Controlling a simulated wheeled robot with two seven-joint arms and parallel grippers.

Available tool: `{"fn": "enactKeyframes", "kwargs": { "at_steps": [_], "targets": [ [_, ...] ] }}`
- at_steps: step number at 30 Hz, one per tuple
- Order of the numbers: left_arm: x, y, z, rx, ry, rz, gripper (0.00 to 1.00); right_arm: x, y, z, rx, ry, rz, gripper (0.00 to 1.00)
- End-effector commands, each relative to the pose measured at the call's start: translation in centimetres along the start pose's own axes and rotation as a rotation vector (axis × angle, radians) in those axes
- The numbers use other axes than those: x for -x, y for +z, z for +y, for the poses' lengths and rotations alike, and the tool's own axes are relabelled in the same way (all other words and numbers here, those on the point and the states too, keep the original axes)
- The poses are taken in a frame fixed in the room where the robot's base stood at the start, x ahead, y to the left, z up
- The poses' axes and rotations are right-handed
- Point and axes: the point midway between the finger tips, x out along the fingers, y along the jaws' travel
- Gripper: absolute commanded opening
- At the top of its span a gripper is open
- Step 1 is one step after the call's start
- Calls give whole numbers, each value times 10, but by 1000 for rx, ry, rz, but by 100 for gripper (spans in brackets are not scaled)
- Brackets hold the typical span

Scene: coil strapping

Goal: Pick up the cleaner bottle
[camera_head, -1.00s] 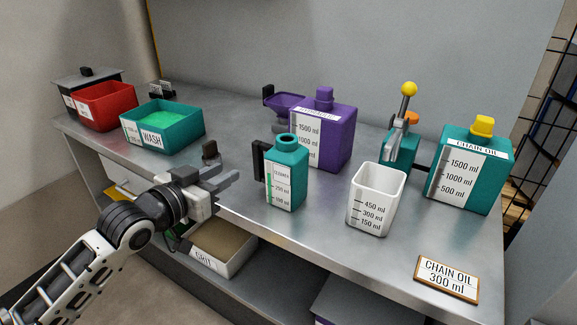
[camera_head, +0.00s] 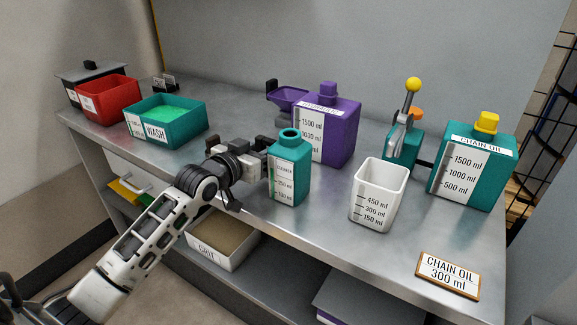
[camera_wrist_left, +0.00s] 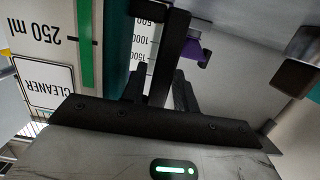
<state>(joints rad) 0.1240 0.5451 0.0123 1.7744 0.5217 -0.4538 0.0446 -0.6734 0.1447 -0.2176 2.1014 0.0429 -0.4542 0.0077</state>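The cleaner bottle (camera_head: 290,175) is teal with a white label and an open neck, and stands upright near the bench's front edge. In the left wrist view its label side (camera_wrist_left: 60,45) fills the upper left. My left gripper (camera_head: 262,156) is at the bottle's left side, at its black handle (camera_wrist_left: 170,55). In the left wrist view my left gripper's two dark fingers (camera_wrist_left: 160,90) stand apart, one on each side of the handle. Whether they touch it is hard to see. My right gripper is not in view.
A purple jug (camera_head: 328,135) and funnel (camera_head: 288,97) stand behind the bottle. A white measuring cup (camera_head: 378,195) stands to its right, with a teal chain oil can (camera_head: 472,165) farther right. A green-filled wash tray (camera_head: 165,123) and red bin (camera_head: 108,98) are at left.

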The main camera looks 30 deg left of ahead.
Motion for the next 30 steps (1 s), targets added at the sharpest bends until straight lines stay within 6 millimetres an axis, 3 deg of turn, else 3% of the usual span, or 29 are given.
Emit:
{"fn": "enactKeyframes", "kwargs": {
  "at_steps": [5,9,22,29,30],
  "targets": [
    [0,0,0,0,0,0,29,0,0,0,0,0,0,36],
    [0,0,0,0,0,0,0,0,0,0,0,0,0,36],
    [1,-8,0,0,0,8,0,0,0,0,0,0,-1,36],
    [5,-38,-1,-3,-1,11,0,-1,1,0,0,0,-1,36],
    [13,-43,3,-2,1,9,0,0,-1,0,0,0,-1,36]
  ]
}}
